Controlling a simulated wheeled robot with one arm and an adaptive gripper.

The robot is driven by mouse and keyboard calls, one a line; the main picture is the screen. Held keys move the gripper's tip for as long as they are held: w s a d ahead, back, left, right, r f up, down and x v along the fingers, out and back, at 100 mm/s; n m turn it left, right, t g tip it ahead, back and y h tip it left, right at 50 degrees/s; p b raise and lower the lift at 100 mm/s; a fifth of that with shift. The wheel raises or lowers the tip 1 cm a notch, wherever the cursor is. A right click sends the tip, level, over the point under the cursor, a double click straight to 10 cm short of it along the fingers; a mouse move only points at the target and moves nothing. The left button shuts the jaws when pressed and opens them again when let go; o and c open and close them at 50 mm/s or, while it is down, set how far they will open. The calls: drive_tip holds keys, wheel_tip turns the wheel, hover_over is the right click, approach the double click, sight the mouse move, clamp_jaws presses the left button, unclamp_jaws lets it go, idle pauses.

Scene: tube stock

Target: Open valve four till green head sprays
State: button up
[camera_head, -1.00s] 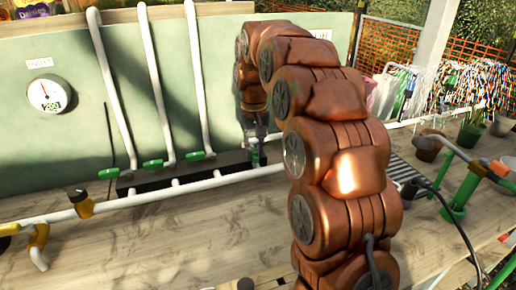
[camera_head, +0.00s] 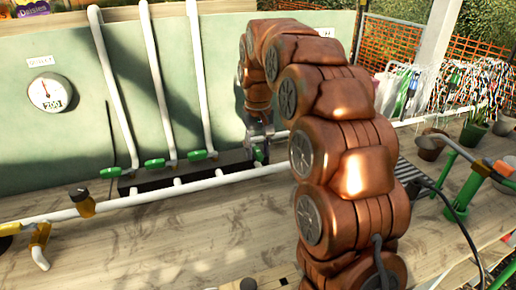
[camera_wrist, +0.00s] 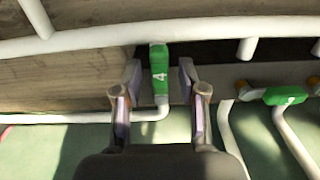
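The green valve handle marked 4 (camera_wrist: 159,62) shows in the wrist view, with its length running up and down the picture. My gripper (camera_wrist: 159,82) is open, one finger on each side of this handle, with a visible gap on both sides. In the head view my gripper (camera_head: 262,130) is at the right end of the valve row, and handle four is mostly hidden by it. Three other green handles (camera_head: 109,172), (camera_head: 154,163) and (camera_head: 198,155) lie to the left. I cannot make out which item is the green head; no spray is visible.
A white pipe (camera_head: 150,198) runs along the wooden bench in front of the dark manifold. A round gauge (camera_head: 49,92) hangs on the pale green panel. White risers climb the panel. A neighbouring green handle (camera_wrist: 285,96) is to the right in the wrist view. Pots (camera_head: 431,146) stand at right.

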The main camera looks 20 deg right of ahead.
sight(258, 151)
drive_tip(key=shift+r, duration=0.1)
wheel_tip(258, 151, up, 4)
drive_tip(key=shift+r, duration=1.6)
